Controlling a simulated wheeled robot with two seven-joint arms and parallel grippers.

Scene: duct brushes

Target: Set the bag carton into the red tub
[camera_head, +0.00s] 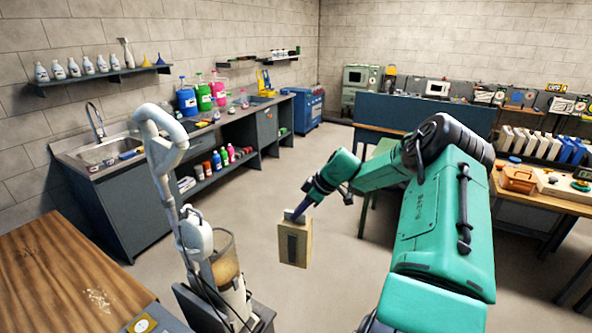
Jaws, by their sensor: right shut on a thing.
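A tan carton (294,246) with a dark panel on its front hangs in the air near the middle of the camera_head view, over the open floor. My right gripper (295,216), on the teal arm, is shut on the carton's top, and the carton hangs nearly upright below it. The carton touches nothing else that I can see. I cannot make out a red tub in this view. My left gripper is not in view.
An upright vacuum cleaner (196,235) stands left of the carton. A wooden table (65,275) is at the lower left. A sink counter (135,160) runs along the left wall. A bench (545,190) holds several items at right. The middle floor is clear.

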